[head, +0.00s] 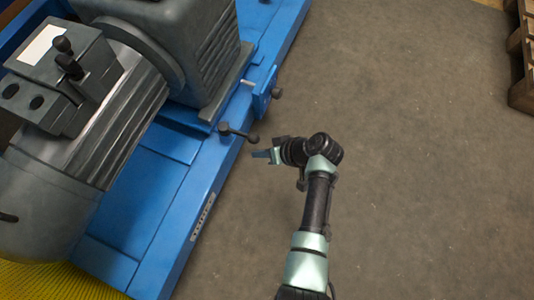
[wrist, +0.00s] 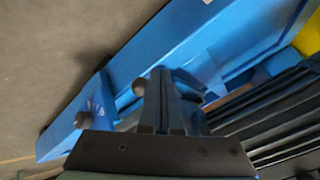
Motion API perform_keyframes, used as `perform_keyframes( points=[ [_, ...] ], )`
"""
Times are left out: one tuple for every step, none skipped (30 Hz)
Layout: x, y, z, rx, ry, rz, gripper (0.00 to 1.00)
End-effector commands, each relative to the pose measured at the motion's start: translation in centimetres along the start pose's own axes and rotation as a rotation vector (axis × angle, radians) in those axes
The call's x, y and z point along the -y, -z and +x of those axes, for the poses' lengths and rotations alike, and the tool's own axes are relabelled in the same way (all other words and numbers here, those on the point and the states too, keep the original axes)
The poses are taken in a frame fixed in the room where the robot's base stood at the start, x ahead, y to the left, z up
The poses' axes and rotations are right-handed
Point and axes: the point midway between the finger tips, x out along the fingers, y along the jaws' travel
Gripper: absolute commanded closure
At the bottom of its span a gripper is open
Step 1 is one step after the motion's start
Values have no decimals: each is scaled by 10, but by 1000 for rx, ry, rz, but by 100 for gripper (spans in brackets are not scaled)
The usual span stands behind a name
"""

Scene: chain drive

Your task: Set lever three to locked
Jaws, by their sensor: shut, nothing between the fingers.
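A dark lever (head: 238,133) with a round knob at each end sits at the edge of the blue machine frame in the head view. No number is readable on it, so I cannot tell whether it is lever three. My gripper (head: 262,154) is just below and right of its right-hand knob. The fingers hide what lies between these knobs. Contact cannot be told.
A blue bracket (head: 263,92) with a dark knob (head: 277,93) stands farther along the blue frame (head: 170,230). A grey motor (head: 95,130) with a terminal box covers the left. A wooden pallet (head: 523,60) lies at the upper right. The floor on the right is clear.

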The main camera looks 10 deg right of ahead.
Motion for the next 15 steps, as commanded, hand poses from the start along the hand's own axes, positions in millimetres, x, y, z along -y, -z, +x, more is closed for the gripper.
perform_keyframes(
  points=[
    [-2, -3, 17, 1, 1, -2, 100],
    [-2, -3, 23, 1, 1, -2, 100],
    [-3, -3, 30, 1, 1, -3, 100],
    [-3, -2, 35, 0, 0, -3, 100],
    [-3, -2, 41, 0, 0, -3, 100],
    [-2, -3, 48, 1, 1, -2, 100],
    [2, -2, 49, 1, 1, -4, 100],
    [8, 0, 48, 0, 0, -5, 100],
    [14, 1, 49, -1, 0, -5, 100],
    [18, 1, 50, 0, 0, -3, 100],
    [21, 2, 51, -1, 0, -4, 100],
    [25, 2, 53, 0, 0, -3, 100],
    [27, 2, 54, 0, -1, -3, 100],
    [30, 2, 54, 0, -1, -3, 100],
    [32, 3, 55, 0, -1, -2, 100]
  ],
)
